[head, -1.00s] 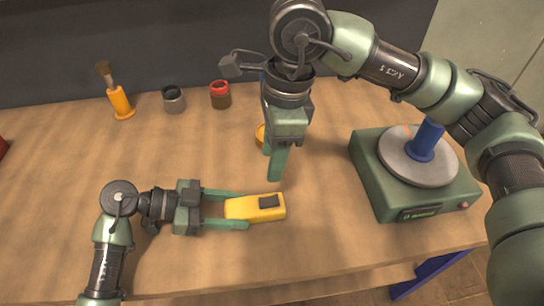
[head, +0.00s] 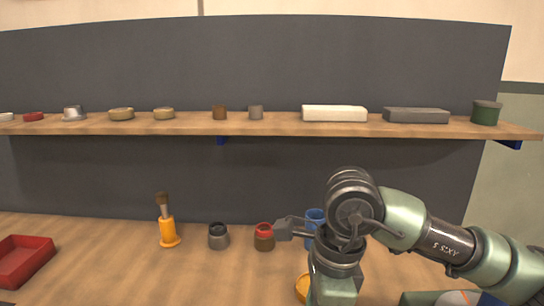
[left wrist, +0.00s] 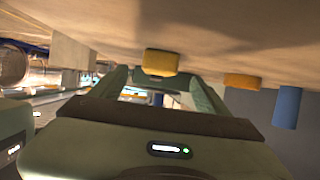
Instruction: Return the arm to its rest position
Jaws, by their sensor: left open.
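My left gripper (left wrist: 158,78) shows only in the left wrist view. Its two fingers are spread apart, and a yellow block-like thing (left wrist: 161,62) shows beyond the fingertips, apparently clear of them. My left arm is not in the head view. My right arm comes in from the right in the head view, its wrist bent downward over the table. The body of my right gripper (head: 335,288) is at the bottom edge, and its fingers are cut off below the frame.
On the table (head: 110,260) stand a brush in an orange holder (head: 167,231), a grey jar (head: 218,236), a red-topped jar (head: 264,237), a blue cup (head: 314,219) and a yellow dish (head: 302,288). A red tray (head: 22,262) is left. A loaded shelf (head: 270,128) runs behind.

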